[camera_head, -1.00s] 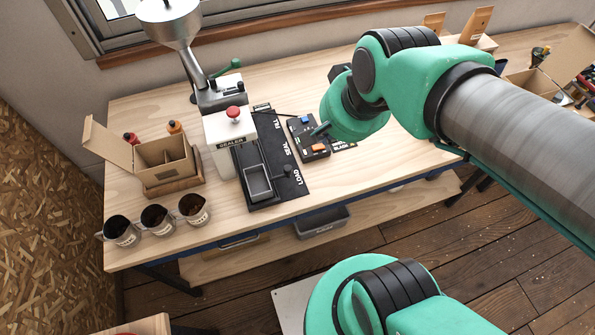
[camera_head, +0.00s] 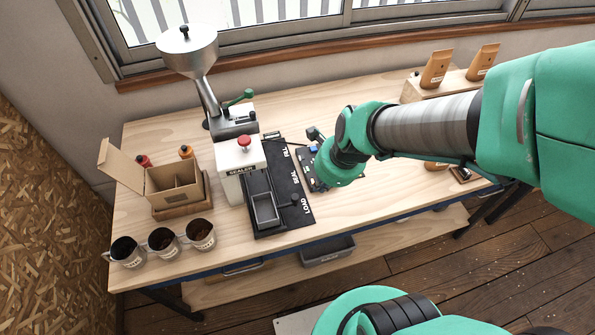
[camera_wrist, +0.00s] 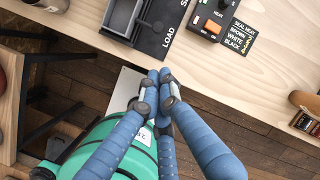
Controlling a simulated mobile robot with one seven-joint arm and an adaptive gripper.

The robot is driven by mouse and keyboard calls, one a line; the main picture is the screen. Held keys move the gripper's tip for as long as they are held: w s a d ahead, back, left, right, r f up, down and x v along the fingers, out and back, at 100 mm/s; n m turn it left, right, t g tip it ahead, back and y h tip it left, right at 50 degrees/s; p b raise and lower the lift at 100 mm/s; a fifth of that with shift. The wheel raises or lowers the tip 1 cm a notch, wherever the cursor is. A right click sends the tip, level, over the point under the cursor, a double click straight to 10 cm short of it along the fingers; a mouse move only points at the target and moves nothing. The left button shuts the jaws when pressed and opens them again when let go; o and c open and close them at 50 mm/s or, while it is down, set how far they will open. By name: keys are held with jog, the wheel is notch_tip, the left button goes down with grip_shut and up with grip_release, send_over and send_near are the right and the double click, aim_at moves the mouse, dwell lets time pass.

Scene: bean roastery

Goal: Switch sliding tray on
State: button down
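The sliding tray (camera_head: 265,209), a dark rectangular tray, sits at the LOAD end of a black track (camera_head: 297,219) in front of the white sealer (camera_head: 240,156). It also shows at the top of the wrist view (camera_wrist: 118,18), with a small knob beside it on the right. My gripper (camera_wrist: 159,80) has its blue-grey fingers drawn together at the tips, with nothing seen between them. In the wrist picture the tips are below the tray and apart from it, past the table's front edge. In the head view my wrist hangs right of the track; the fingers are hidden there.
A control panel with an orange switch (camera_wrist: 211,27) stands right of the track; my wrist partly hides it in the head view. A cardboard box (camera_head: 174,186) and three cups with dark contents (camera_head: 163,243) stand left. A tall funnel (camera_head: 187,50) rises behind.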

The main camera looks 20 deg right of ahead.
notch_tip(320, 180, down, 7)
jog(key=m, duration=0.8)
jog(key=shift+d+g+p, duration=0.3)
jog(key=shift+d+g, duration=0.1)
jog(key=shift+f, duration=0.1)
jog(key=b+x, duration=0.5)
jog(key=x, duration=0.5)
jog(key=shift+a+f, duration=0.1)
jog(key=shift+f, duration=0.15)
jog(key=shift+w+a+r, duration=0.15)
jog(key=shift+w+a, duration=0.05)
jog(key=shift+w, duration=0.3)
jog(key=shift+w+a+r, duration=0.1)
jog(key=shift+w+a, duration=0.15)
jog(key=shift+w, duration=0.2)
jog(key=shift+w+a, duration=0.4)
jog(key=shift+w, duration=0.4)
jog(key=shift+w, duration=0.15)
